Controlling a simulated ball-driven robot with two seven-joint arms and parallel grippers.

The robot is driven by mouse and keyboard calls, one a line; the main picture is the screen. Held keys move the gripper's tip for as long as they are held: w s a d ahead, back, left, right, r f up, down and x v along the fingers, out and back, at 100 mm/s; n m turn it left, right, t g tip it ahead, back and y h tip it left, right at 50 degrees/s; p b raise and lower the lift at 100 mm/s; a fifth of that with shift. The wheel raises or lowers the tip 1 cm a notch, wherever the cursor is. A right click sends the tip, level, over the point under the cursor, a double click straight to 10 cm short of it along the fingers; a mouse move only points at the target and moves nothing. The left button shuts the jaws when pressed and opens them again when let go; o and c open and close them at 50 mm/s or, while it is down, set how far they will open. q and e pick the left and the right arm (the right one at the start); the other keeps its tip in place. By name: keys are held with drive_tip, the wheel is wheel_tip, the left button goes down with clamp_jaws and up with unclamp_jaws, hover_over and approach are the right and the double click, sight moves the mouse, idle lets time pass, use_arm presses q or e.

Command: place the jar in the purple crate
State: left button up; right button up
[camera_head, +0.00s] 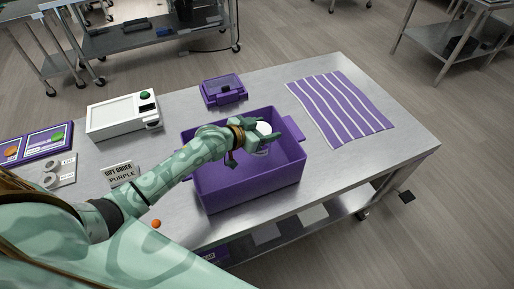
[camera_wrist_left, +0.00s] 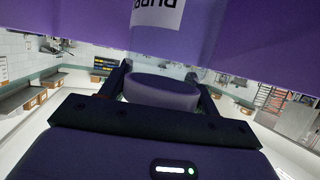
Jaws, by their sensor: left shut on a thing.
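The purple crate (camera_head: 250,195) stands open-topped on the steel table. My left gripper (camera_head: 262,135) is over the crate's far part, shut on the jar (camera_head: 264,128), whose pale round top shows between the fingers. In the left wrist view the jar (camera_wrist_left: 162,92) is a rounded purple shape between the two dark fingers. Purple surfaces fill the top of that view, with a white label (camera_wrist_left: 158,12) in upside-down letters. I cannot tell whether the jar touches the crate. My right gripper is not in view.
A purple box (camera_head: 223,93) stands behind the crate. A striped purple cloth (camera_head: 338,108) lies to the right. A white device (camera_head: 122,115), an order card (camera_head: 121,173) and a panel (camera_head: 35,146) are at left. A small orange ball (camera_head: 156,223) lies near the front edge.

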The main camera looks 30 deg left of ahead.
use_arm(q)
wheel_tip(320, 180, down, 2)
drive_tip(key=shift+w+f+b, duration=0.1)
drive_tip(key=shift+f+b, duration=0.05)
drive_tip(key=shift+b, duration=0.15)
wheel_tip(320, 180, down, 3)
drive_tip(key=shift+f+b, duration=0.2)
drive_tip(key=shift+b, duration=0.65)
drive_tip(key=shift+r, duration=0.1)
drive_tip(key=o, duration=1.2)
drive_tip(key=shift+o, duration=0.2)
